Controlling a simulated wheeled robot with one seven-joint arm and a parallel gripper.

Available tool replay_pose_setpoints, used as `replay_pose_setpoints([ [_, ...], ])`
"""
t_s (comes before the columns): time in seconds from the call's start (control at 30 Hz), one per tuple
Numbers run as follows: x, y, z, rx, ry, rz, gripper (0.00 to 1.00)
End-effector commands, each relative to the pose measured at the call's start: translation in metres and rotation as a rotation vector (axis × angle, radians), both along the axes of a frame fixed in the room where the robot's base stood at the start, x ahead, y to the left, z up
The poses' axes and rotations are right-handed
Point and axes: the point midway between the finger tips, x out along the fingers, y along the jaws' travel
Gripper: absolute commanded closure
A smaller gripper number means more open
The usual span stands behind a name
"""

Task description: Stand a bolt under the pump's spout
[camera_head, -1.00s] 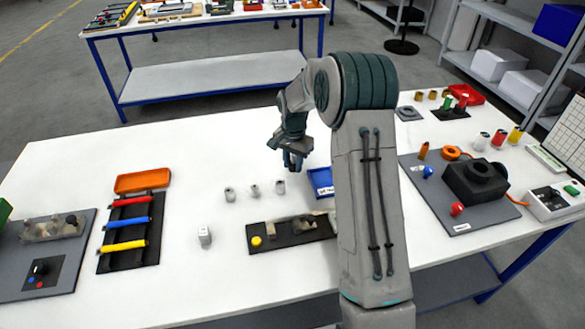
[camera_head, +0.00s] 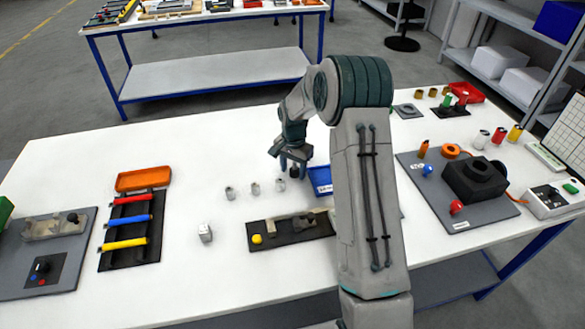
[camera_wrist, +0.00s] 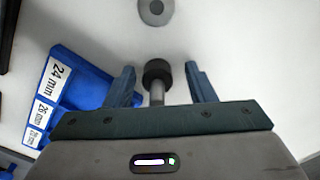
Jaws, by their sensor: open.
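My gripper (camera_head: 293,170) is open and points down over the white table, left of the blue bin. In the wrist view, its fingers (camera_wrist: 160,88) stand either side of a bolt (camera_wrist: 157,76) with a dark round head and grey shank. White gaps show between the bolt and both fingers. Three small grey cylinders (camera_head: 255,188) stand in a row left of my gripper. A round grey top with a dark centre (camera_wrist: 155,11) shows beyond the bolt in the wrist view. I cannot tell for sure which fixture is the pump, and no spout is clear.
A blue bin (camera_head: 320,181) with size labels, also in the wrist view (camera_wrist: 75,85), sits close beside my gripper. A dark tray (camera_head: 288,239) with a yellow knob lies nearer. Clear table lies between the cylinders and orange tray (camera_head: 144,179).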

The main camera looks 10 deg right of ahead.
Motion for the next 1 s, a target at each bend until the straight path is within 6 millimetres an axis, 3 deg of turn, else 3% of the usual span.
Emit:
replay_pose_setpoints([
  [0.17,0.001,0.0,0.017,-0.001,-0.004,-0.001,0.5],
  [0.6,0.0,-0.001,0.105,0.0,-0.003,-0.001,0.5],
  [0.77,-0.001,-0.001,0.12,-0.001,-0.002,0.001,0.5],
  [0.87,-0.007,0.0,0.13,-0.004,-0.008,0.019,0.5],
  [1.0,-0.035,0.004,0.156,-0.016,-0.033,0.098,0.5],
])
